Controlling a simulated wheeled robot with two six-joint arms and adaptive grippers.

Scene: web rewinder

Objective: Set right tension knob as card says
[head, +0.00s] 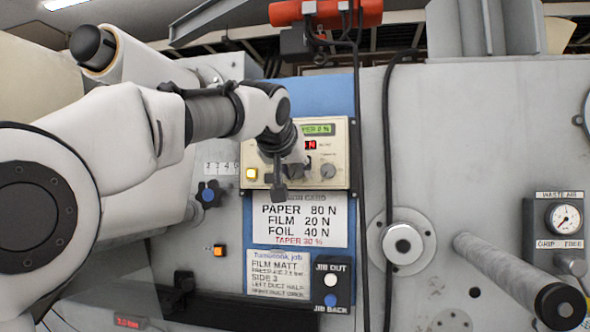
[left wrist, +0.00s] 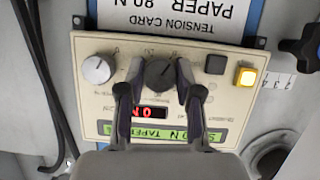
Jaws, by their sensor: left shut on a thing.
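The cream tension panel (head: 341,141) carries a grey knob (head: 328,171) at its right, also in the upside-down left wrist view (left wrist: 97,69). The dark knob (left wrist: 160,73) sits mid-panel. My left gripper (left wrist: 154,79) is shut on the dark knob, one finger each side; in the head view the gripper (head: 294,170) hides most of it. The red readout (left wrist: 148,113) shows an N, its figure unclear. The green display (head: 317,129) is partly hidden and shows a taper of 0 %. The tension card (head: 299,219) reads paper 80 N, film 20 N, foil 40 N, taper 30 %. My right gripper is not in view.
A lit yellow button (head: 251,173) and a dark button (left wrist: 215,64) are near the gripper. Black cables (head: 386,150) hang right of the panel.

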